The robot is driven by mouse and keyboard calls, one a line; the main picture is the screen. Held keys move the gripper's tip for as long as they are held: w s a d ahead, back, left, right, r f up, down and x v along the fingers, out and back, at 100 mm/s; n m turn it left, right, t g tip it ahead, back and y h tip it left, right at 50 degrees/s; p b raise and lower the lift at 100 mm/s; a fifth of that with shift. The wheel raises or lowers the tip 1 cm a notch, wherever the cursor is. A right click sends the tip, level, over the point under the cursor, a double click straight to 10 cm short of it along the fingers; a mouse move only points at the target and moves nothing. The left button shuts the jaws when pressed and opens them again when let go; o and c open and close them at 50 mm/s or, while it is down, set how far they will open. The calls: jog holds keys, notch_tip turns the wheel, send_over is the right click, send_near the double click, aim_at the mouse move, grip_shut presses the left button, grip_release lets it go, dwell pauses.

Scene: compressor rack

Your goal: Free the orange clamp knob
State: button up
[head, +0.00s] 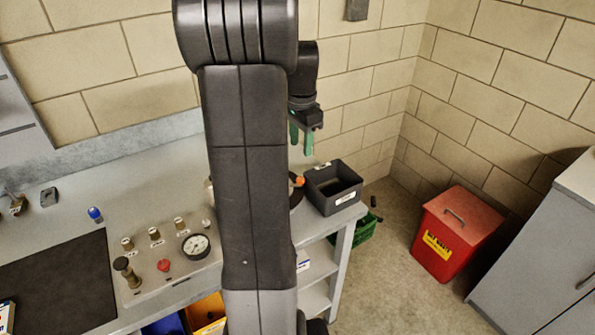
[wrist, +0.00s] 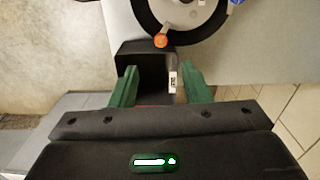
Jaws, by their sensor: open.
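The orange clamp knob (wrist: 161,40) shows in the wrist view at the rim of a round black-edged part (wrist: 188,14). In the head view a small bit of the orange knob (head: 299,181) shows just right of my arm, beside the black bin; the rest of the round part is mostly hidden by my arm. My gripper (wrist: 158,85) is open and empty, its two green fingers apart, with the knob ahead of the fingertips in the wrist view. In the head view my gripper (head: 301,140) hangs above the bench's right end, apart from the knob.
A black open bin (head: 333,187) stands on the bench corner next to the knob; it also shows between my fingers in the wrist view (wrist: 146,64). A gauge panel (head: 170,262) is at left. A red waste box (head: 455,236) stands on the floor at right, a green crate (head: 365,230) beside the bench.

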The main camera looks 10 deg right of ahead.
aim_at(300, 178)
notch_tip(300, 178, down, 11)
jog(key=shift+p, duration=0.35)
jog(key=shift+w, duration=0.1)
grip_shut()
